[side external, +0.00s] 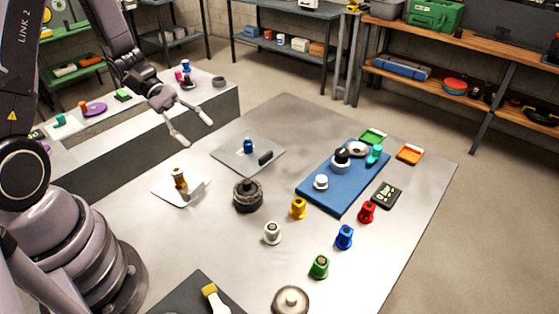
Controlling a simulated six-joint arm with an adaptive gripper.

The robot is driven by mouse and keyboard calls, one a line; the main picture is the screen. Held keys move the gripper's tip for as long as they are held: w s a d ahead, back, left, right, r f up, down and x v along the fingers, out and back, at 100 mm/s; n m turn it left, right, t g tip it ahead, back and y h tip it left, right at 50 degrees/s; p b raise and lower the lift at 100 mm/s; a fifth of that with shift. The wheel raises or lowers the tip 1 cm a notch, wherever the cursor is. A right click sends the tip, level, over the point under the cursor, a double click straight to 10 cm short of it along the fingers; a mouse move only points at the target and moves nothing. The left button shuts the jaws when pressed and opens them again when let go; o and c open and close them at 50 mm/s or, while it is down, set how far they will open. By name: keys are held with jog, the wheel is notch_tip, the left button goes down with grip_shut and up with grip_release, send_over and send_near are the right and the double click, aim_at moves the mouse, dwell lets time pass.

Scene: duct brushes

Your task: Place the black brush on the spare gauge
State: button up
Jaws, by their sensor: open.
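A small black piece that looks like the black brush (341,155) stands upright on a pale round base (340,167) on the blue mat (314,197). A white round piece (321,183) sits near the mat's front, and a dark-centred ring (358,149) lies at its back. I cannot tell which round piece is the spare gauge. My gripper (198,132) is open and empty, in the air left of the grey plate and well away from the black piece.
Yellow (298,208), white (272,233), green (319,267), blue (344,237) and red (367,212) pieces stand in front of the mat. A dark round block (248,196) and a grey plate (235,163) are left. A teal piece (374,155) stands at the mat's back right.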

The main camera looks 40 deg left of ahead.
jog(key=s+a+r+m+t+y, duration=0.1)
jog(key=s+r+m+t+y, duration=0.1)
jog(key=s+r+m+y, duration=0.3)
jog(key=s+a+r+m+t+y, duration=0.1)
jog(key=s+r+m+t+y, duration=0.1)
jog(key=s+r+m+y, duration=0.4)
notch_tip(320, 180, up, 7)
jog(key=s+m, duration=0.3)
jog(key=shift+a+f+y, duration=0.15)
jog(key=shift+a+y, duration=0.15)
